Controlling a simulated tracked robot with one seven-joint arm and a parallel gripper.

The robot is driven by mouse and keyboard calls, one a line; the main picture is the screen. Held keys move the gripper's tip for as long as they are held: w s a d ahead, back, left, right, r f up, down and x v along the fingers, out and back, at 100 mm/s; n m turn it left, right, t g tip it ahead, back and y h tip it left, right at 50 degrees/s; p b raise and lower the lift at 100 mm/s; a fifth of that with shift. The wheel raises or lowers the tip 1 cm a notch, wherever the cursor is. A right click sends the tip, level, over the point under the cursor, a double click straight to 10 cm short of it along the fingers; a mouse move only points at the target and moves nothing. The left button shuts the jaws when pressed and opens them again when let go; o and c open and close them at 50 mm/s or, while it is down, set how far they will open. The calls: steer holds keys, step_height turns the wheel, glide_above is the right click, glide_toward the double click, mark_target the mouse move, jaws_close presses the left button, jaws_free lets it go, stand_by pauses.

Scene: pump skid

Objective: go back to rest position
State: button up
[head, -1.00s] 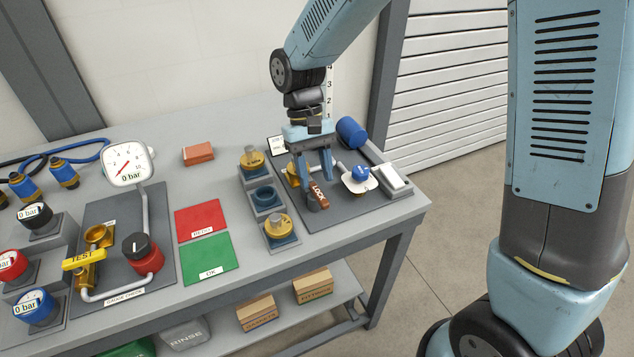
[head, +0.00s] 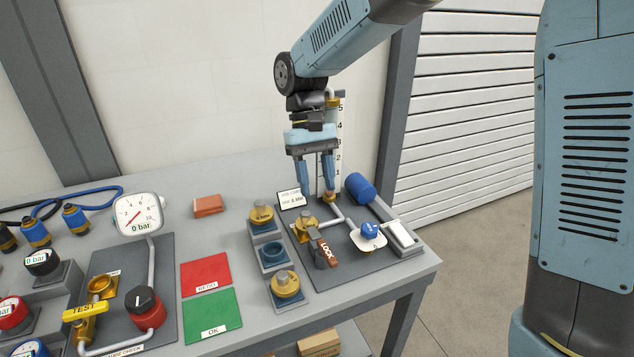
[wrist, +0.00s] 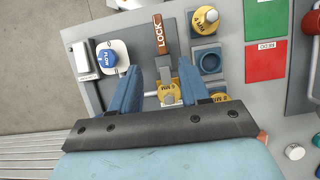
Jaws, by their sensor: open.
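My gripper (head: 317,190) is open and empty in the head view. It hangs above the back of the dark panel at the right end of the bench. In the wrist view my gripper's two blue fingers (wrist: 157,92) stand apart, with a brass fitting (wrist: 170,94) seen between them. The brown LOCK handle (head: 327,252) lies in front of the gripper and apart from it. It also shows in the wrist view (wrist: 159,35).
Near the gripper are a blue cylinder (head: 360,188), a blue knob (head: 369,230), a white switch block (head: 401,234) and a white scale (head: 339,130). Brass-topped pieces (head: 285,284) stand left of the panel. Red (head: 205,270) and green (head: 211,314) mats lie further left.

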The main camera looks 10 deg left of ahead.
steer(key=s+d+r+m+t+y, duration=0.1)
steer(key=s+d+r+t, duration=0.15)
steer(key=d, duration=0.55)
steer(key=s+d+r+m+t+y, duration=0.15)
steer(key=d+r, duration=0.25)
steer(key=d, duration=0.5)
steer(key=s+d+r+m+t, duration=0.2)
steer(key=d+r, duration=0.2)
steer(key=d, duration=0.4)
steer(key=s+d+m+t, duration=0.1)
steer(key=s+d+t, duration=0.2)
steer(key=s+d, duration=0.2)
steer(key=shift+s+d+m, duration=0.35)
steer(key=shift+s+d, duration=0.05)
steer(key=shift+d, duration=0.65)
